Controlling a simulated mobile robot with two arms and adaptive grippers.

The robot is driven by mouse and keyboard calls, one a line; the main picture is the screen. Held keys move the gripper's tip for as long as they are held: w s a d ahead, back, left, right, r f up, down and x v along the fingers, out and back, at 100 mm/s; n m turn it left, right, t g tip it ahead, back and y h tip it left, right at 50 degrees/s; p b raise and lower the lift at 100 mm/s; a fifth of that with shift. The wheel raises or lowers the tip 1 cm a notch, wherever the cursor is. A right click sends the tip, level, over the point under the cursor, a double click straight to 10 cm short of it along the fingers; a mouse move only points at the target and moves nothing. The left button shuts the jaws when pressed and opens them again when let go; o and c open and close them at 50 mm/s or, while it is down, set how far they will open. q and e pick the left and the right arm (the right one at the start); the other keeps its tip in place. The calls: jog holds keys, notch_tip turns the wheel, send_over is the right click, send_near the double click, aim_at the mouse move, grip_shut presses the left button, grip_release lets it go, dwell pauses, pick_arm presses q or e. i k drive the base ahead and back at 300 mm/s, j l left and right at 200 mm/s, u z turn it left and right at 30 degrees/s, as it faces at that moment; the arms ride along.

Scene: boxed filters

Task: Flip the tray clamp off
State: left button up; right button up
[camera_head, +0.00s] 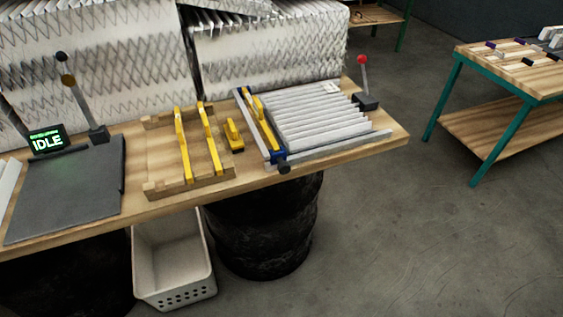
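A tray (337,150) with raised metal edges sits at the right end of the wooden bench and holds a pale pleated filter (310,122). A lever with a red ball knob (362,60) stands nearly upright on a black base (367,102) at the tray's right back corner. A blue-and-yellow bar (262,122) lies along the tray's left side, with a dark round knob (284,168) at its front end. I cannot tell for certain which of these parts is the clamp. Neither of my grippers is in view.
A wooden rack with yellow bars (197,140) and a small yellow-handled tool (233,134) lie left of the tray. A grey plate (72,195), levers and an IDLE display (46,142) are farther left. Large pleated packs (265,55) stand behind.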

aim_at(361, 59)
jog(key=i+l+u, duration=0.3)
jog(key=i+l, duration=1.25)
jog(key=l, duration=0.15)
